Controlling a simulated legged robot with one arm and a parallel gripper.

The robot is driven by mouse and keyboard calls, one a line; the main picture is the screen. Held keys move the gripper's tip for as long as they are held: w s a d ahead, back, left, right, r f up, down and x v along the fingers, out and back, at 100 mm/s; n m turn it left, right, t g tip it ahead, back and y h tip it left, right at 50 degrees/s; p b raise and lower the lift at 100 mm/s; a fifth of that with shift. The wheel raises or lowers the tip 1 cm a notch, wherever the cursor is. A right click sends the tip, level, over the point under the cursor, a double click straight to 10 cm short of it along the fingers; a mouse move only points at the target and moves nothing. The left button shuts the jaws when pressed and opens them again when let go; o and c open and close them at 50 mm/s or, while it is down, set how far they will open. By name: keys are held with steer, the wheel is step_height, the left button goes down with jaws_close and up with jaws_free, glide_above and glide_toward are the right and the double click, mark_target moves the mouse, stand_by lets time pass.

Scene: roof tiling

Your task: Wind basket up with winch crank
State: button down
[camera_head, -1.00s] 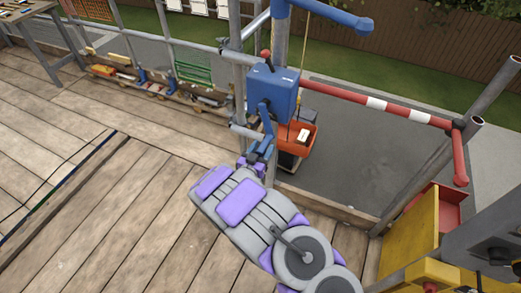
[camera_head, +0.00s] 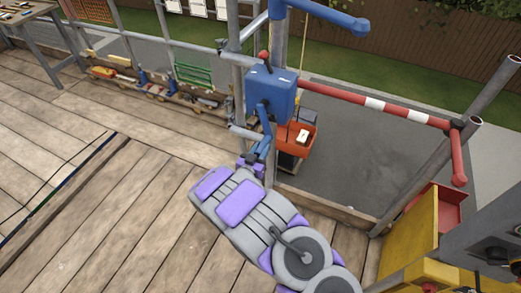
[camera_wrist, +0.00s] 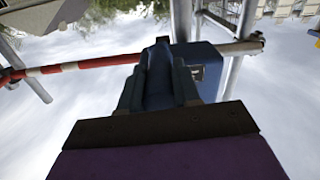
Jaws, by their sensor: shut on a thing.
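The blue winch box (camera_head: 270,93) sits on a grey scaffold post, with a red knob on top. Its blue crank (camera_head: 264,118) hangs downward from the box front. My gripper (camera_head: 258,152) is at the low end of the crank. In the wrist view my gripper (camera_wrist: 160,88) is shut with the blue crank handle (camera_wrist: 158,72) between its two dark fingers. The orange-red basket (camera_head: 298,138) hangs on a rope (camera_head: 302,50) just behind the winch, beyond the deck edge, with a small light item inside. My gripper partly hides the lower crank.
A red and white rail (camera_head: 375,102) crosses the opening right of the winch. A yellow and red box (camera_head: 412,235) stands at the lower right. Several trays of tools (camera_head: 160,85) line the far deck edge.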

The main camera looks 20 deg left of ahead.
steer(key=shift+a, duration=0.1)
steer(key=shift+a+p, duration=0.2)
steer(key=shift+p, duration=0.2)
steer(key=shift+a+f+m+p, duration=0.1)
steer(key=shift+a+m+p, duration=0.25)
steer(key=shift+m, duration=0.15)
steer(key=c, duration=0.8)
jaws_free()
steer(key=s+a+p, duration=0.1)
steer(key=s+p, duration=0.2)
steer(key=s, duration=1.4)
steer(key=shift+a, duration=0.15)
steer(key=shift+s+f, duration=0.1)
